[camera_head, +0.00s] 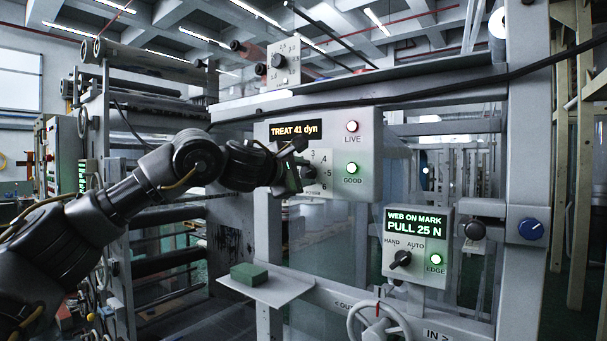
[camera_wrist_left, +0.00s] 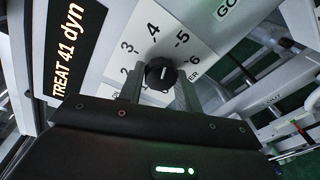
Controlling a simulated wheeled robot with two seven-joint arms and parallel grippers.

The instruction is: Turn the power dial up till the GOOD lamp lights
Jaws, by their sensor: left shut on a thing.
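The power dial (camera_wrist_left: 160,75) is a small black knob with a white pointer mark on a pale numbered plate. In the left wrist view its mark points roughly toward the 5. My left gripper (camera_head: 302,172) is shut on the dial, one finger on each side of it; in the head view the gripper partly hides it. The GOOD lamp (camera_head: 351,168) glows green on the grey treat box (camera_head: 367,150). The display (camera_head: 294,130) on the box reads "TREAT 41 dyn". The LIVE lamp (camera_head: 351,127) above looks pale pinkish white. My right gripper is not in view.
A web panel (camera_head: 417,264) at lower right reads "PULL 25 N", with a HAND/AUTO switch (camera_head: 400,259) and a green EDGE lamp (camera_head: 436,259). A green block (camera_head: 249,273) lies on a small shelf (camera_head: 285,288). A handwheel (camera_head: 379,325) stands below.

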